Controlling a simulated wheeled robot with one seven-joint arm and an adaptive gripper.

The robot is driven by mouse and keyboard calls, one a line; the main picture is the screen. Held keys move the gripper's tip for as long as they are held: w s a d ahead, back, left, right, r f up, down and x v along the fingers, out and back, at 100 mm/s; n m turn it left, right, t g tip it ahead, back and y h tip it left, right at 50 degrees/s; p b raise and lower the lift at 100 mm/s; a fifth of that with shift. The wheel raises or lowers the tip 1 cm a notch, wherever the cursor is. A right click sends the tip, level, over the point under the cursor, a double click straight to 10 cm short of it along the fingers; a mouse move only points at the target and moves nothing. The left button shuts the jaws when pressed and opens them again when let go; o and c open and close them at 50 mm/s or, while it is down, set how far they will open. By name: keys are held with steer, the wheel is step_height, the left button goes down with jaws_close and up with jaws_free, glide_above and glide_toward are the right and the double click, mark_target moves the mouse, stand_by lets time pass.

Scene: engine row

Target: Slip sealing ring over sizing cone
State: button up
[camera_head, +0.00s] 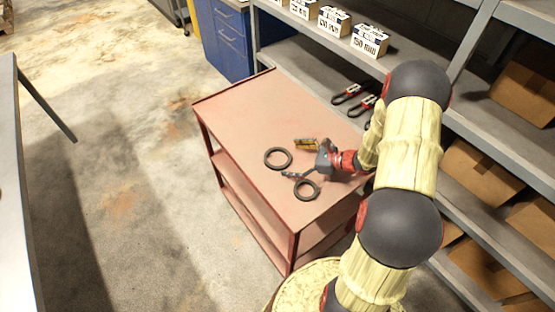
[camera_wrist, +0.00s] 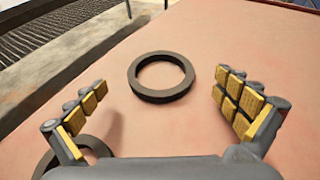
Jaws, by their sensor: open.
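A dark sealing ring (camera_head: 278,168) lies flat on the red cart top (camera_head: 235,105). It also shows in the wrist view (camera_wrist: 161,94), ahead of my gripper (camera_wrist: 161,82) and between the lines of its two fingers. A second dark ring (camera_head: 306,199) lies closer to the cart's front edge; in the wrist view it is at the lower left (camera_wrist: 97,144), partly hidden by the left finger. My gripper (camera_head: 292,159) is open and empty, low over the cart, with its fingers spread. I can make out no sizing cone in either view.
Grey shelving (camera_head: 305,75) stands behind the cart, with several labelled boxes (camera_head: 370,42) above and red-and-black tools (camera_head: 347,94) below. A blue cabinet (camera_head: 228,42) stands at the back. Cardboard boxes (camera_head: 525,92) fill the right shelves. The cart's left part is clear.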

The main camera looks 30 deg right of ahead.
steer(key=x, duration=0.3)
steer(key=shift+w+a+f+b, duration=0.2)
steer(key=shift+w+f+b, duration=0.05)
steer(key=shift+b, duration=0.1)
steer(key=shift+c, duration=0.9)
